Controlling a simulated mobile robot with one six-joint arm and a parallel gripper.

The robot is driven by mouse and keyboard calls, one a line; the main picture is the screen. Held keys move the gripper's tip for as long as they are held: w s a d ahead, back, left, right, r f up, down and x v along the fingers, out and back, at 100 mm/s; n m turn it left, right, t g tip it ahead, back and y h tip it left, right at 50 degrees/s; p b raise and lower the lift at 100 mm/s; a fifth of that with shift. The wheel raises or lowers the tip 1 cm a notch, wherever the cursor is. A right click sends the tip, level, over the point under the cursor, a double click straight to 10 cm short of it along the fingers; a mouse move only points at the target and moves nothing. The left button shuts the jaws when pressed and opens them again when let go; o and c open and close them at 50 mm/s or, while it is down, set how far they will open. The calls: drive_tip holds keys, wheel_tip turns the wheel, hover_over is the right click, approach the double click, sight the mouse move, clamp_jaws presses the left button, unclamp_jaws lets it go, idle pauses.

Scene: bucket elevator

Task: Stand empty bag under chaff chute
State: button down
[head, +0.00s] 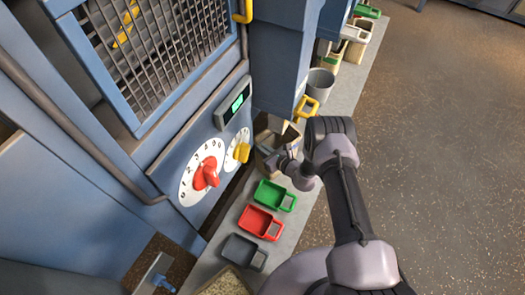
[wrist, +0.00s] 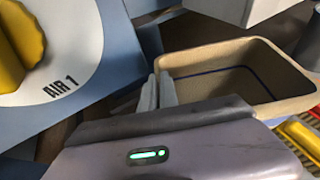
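An open, empty tan bag (wrist: 284,106) with a blue line around its inside stands upright in the wrist view. In the head view the bag (head: 266,139) is at the foot of the blue machine, partly hidden by my gripper. My gripper (head: 276,160) reaches it from the front right. In the wrist view its two grey fingertips (wrist: 158,91) are close together at the bag's left corner, seemingly with the rim between them. A small pale spout (head: 281,125) shows just above the bag in the head view. I cannot tell whether the bag is centred under it.
Green (head: 275,195), red (head: 260,222) and dark grey (head: 243,252) scoops lie in a row on the pale ledge. The machine carries a red knob (head: 206,174) and a yellow knob (head: 241,152). A grey bucket (head: 320,84) stands behind. The floor to the right is clear.

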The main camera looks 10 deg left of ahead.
drive_tip(key=shift+w+f, duration=0.1)
drive_tip(key=shift+f, duration=0.25)
drive_tip(key=c, duration=1.6)
unclamp_jaws()
